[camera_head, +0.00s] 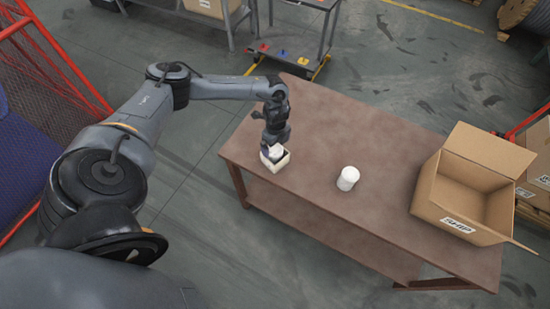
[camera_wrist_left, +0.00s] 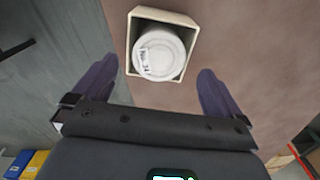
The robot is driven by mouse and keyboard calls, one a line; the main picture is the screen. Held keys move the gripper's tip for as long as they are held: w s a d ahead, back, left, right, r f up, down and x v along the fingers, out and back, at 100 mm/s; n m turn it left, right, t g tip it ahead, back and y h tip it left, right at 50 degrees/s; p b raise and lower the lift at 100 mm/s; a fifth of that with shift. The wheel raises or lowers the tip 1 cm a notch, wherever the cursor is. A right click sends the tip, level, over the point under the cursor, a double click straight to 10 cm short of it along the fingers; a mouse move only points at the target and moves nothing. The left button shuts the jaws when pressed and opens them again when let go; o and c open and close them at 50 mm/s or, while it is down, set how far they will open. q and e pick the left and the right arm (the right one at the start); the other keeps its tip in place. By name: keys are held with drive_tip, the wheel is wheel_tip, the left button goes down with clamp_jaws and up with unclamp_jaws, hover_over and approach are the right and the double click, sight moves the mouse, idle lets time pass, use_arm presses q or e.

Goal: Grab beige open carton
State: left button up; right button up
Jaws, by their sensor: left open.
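A small beige open carton (camera_head: 282,163) stands near the left end of the brown table. A white cylindrical container (camera_wrist_left: 157,52) with a small printed label sits inside it. The left wrist view shows the carton's rim (camera_wrist_left: 188,22) around the container. My left gripper (camera_head: 273,144) is directly over the carton and hides part of it. In the left wrist view its two dark fingers (camera_wrist_left: 158,72) are spread wide, with the carton ahead of and between them. Nothing is held. My right gripper is not in view.
A second white cylinder (camera_head: 348,178) stands mid-table. A large open cardboard box (camera_head: 440,197) with raised flaps occupies the table's right end. The brown table (camera_head: 320,130) is otherwise clear. A wheeled cart (camera_head: 296,62) stands behind, and red mesh fencing (camera_head: 50,60) is at left.

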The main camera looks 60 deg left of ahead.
sight(275, 150)
use_arm(q)
drive_tip(key=shift+s+a+f, duration=0.1)
drive_tip(key=shift+s+f, duration=0.05)
drive_tip(key=shift+f, duration=2.45)
drive_tip(key=shift+c, duration=0.2)
drive_tip(key=c, duration=0.9)
